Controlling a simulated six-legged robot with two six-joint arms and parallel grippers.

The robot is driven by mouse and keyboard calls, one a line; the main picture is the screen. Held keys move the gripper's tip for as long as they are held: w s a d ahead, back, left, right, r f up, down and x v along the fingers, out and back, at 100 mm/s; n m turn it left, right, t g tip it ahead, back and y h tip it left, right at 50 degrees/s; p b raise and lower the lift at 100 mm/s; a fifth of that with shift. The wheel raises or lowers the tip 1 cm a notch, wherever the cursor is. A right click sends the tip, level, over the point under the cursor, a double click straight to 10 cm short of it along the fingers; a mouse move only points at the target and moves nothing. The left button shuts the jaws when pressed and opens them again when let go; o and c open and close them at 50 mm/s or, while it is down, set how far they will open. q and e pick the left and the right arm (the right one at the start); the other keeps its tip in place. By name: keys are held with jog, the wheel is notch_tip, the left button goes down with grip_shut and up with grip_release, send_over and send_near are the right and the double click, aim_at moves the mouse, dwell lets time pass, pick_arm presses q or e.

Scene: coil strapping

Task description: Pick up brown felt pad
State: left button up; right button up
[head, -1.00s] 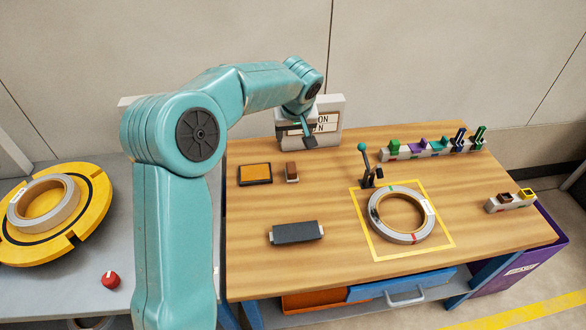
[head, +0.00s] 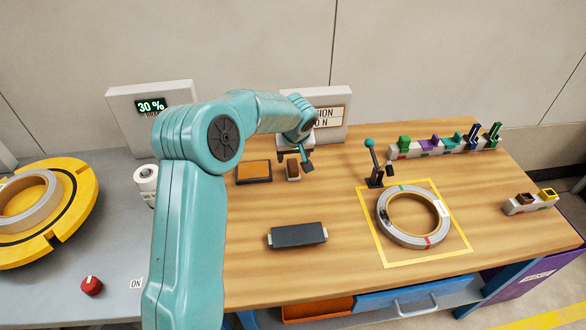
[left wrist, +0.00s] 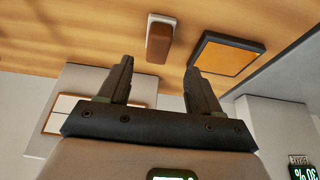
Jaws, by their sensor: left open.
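The brown felt pad (head: 293,171) is a small brown block with a pale edge, lying on the wooden bench just right of an orange pad in a dark frame. My left gripper (head: 295,160) is open and empty, with its fingers just above and behind the brown pad in the head view. In the left wrist view the brown pad (left wrist: 158,45) lies ahead of the gap between the two spread fingertips (left wrist: 160,66), apart from both. My right gripper is not in view.
The framed orange pad (head: 254,172) lies close left of the brown pad. A dark grey block (head: 298,235) lies nearer the front. A lever (head: 373,165) and a coil (head: 412,235) stand to the right. A sign box (head: 330,103) stands behind.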

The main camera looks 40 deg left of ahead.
aim_at(293, 164)
pick_arm(q)
jog(key=x, duration=0.7)
jog(key=shift+w+d+p, duration=0.15)
jog(key=shift+p, duration=0.25)
jog(key=shift+c, duration=0.9)
jog(key=c, duration=0.8)
